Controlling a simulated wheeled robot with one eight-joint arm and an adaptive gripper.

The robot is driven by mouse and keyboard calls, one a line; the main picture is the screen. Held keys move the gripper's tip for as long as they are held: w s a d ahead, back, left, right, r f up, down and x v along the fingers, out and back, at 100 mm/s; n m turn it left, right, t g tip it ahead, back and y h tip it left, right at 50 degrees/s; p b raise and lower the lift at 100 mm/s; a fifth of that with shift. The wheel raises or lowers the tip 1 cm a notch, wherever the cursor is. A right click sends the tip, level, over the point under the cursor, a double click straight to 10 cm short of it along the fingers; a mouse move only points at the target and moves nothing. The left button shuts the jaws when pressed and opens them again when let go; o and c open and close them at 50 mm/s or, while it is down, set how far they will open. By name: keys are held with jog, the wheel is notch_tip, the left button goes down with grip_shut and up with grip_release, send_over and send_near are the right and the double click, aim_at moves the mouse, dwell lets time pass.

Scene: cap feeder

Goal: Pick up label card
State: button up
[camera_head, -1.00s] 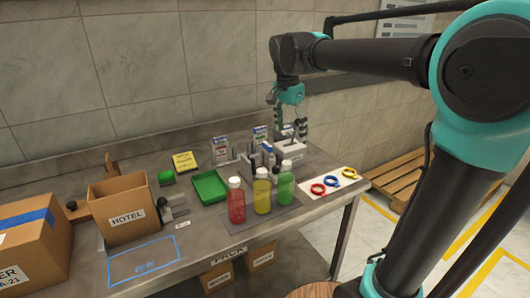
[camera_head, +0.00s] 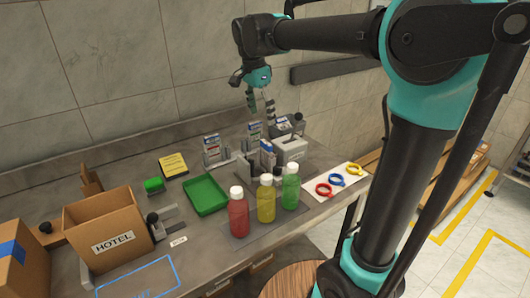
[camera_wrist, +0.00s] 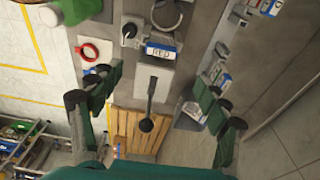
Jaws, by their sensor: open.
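My gripper (camera_head: 261,106) is open and empty above the back of the table. In the wrist view my gripper (camera_wrist: 158,98) has its two fingers spread wide. A white label card with a blue edge, reading RED (camera_wrist: 161,51), lies ahead of the fingers there, apart from them. In the head view small blue-and-white cards stand in holders: one card (camera_head: 212,148) at the back, another card (camera_head: 254,131) just below my gripper, and one card (camera_head: 266,146) in front. I cannot tell which of these is the RED card.
Red (camera_head: 238,212), yellow (camera_head: 266,203) and green (camera_head: 290,190) bottles stand in front. A light grey box (camera_head: 291,149) with a black lever is right of the cards. A green tray (camera_head: 205,195) and HOTEL carton (camera_head: 107,228) are left. Coloured rings (camera_head: 338,180) lie right.

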aim_at(266, 143)
jog(key=f, duration=0.4)
jog(key=w+d+f, duration=0.1)
jog(key=f, duration=0.7)
jog(key=shift+w+d+f, duration=0.2)
jog(key=shift+d+f, duration=0.05)
jog(key=shift+c, duration=0.4)
jog(key=c, duration=0.8)
jog(key=shift+r, duration=0.15)
